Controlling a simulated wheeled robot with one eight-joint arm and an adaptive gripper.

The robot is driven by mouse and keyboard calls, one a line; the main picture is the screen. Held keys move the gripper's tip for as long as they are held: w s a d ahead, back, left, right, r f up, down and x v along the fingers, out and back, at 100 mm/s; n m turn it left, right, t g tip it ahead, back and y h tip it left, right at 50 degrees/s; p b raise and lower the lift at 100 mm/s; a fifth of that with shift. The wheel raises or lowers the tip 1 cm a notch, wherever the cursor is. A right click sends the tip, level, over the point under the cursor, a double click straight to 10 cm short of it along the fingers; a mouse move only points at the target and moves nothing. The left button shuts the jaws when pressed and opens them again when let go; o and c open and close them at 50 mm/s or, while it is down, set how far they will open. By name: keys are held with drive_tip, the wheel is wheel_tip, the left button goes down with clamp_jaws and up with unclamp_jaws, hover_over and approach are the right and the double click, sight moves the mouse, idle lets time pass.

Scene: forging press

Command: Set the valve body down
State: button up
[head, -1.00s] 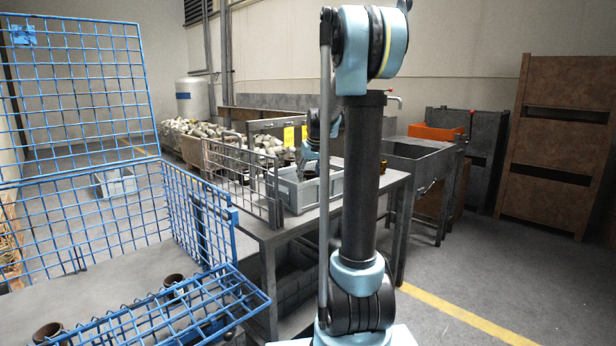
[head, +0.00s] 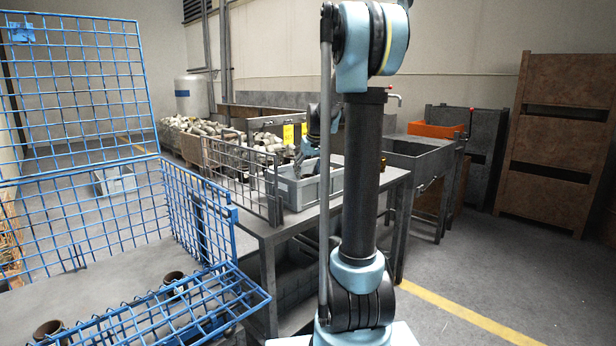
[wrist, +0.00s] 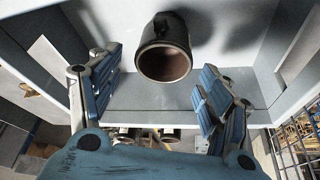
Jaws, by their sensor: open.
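The valve body (wrist: 165,50) is a dark, short tube with a brown inside, its open end towards the camera. In the wrist view it is inside the grey crate (wrist: 140,103), close to one wall. My gripper (wrist: 160,78) is open, with one blue-padded finger on each side of the valve body and gaps between. I cannot tell whether it stands on the crate floor. In the head view my gripper (head: 306,152) is over the crate (head: 310,189) on the table, and the front wall hides the valve body.
A blue mesh cage (head: 90,200) with dark tubes is at the front left.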

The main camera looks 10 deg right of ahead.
drive_tip(key=v, duration=1.2)
drive_tip(key=s+f, duration=0.8)
drive_tip(key=s, duration=0.5)
drive_tip(key=s+f+m+g, duration=0.1)
drive_tip(key=s+f, duration=0.8)
drive_tip(key=s, duration=0.4)
drive_tip(key=s+a+f+m+g, duration=0.1)
drive_tip(key=s+f, duration=0.8)
drive_tip(key=s, duration=0.4)
drive_tip(key=shift+s+h, duration=0.3)
drive_tip(key=shift+h, duration=0.1)
